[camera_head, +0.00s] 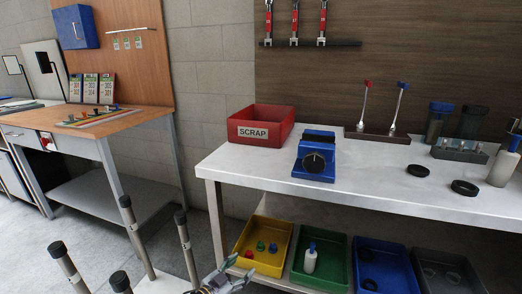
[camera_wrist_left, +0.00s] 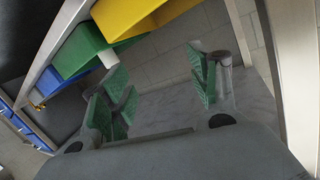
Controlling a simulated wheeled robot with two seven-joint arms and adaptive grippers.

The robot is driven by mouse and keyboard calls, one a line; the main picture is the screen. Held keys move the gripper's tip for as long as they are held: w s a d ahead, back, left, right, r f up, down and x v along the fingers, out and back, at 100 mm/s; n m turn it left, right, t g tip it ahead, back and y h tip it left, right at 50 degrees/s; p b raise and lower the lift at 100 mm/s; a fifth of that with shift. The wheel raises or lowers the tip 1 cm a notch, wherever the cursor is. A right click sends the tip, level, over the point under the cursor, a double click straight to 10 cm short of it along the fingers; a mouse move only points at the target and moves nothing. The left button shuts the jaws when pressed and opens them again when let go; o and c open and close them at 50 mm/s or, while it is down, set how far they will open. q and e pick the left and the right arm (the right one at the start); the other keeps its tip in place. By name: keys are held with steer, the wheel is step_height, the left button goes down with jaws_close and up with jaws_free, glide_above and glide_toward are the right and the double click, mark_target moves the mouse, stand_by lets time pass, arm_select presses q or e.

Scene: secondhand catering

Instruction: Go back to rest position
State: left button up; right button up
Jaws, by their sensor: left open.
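My left gripper (camera_head: 222,278) shows at the bottom edge of the head view, low in front of the white workbench (camera_head: 260,172) and near the yellow bin (camera_head: 248,257). In the left wrist view its green-padded fingers (camera_wrist_left: 158,88) are spread apart with nothing between them. The yellow bin (camera_wrist_left: 130,15) and the green bin (camera_wrist_left: 75,45) show beyond the fingers there. My right gripper is in neither view.
A red SCRAP bin (camera_head: 268,126) and a blue device (camera_head: 315,156) stand on the bench. A green bin (camera_head: 320,262) and a blue bin (camera_head: 385,268) sit below. Several black-capped posts (camera_head: 186,245) rise at lower left. A wooden-topped table (camera_head: 140,115) stands behind.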

arm_select(q)
steer(key=w+a+r+y, duration=0.2)
steer(key=a+r+y, duration=0.1)
steer(key=a+y, duration=0.35)
steer(key=s+f+n+g, duration=0.2)
steer(key=s+f, duration=0.2)
steer(key=s, duration=0.5)
steer(key=s+f+n+g, duration=0.2)
steer(key=s+f+n, duration=0.1)
steer(key=s, duration=0.6)
steer(key=s+f+n+g, duration=0.2)
steer(key=s+f, duration=0.4)
steer(key=s, duration=0.4)
steer(key=shift+n+g+p, duration=0.4)
steer(key=shift+g, duration=0.2)
steer(key=shift+f+p, duration=0.3)
steer(key=shift+p, duration=0.35)
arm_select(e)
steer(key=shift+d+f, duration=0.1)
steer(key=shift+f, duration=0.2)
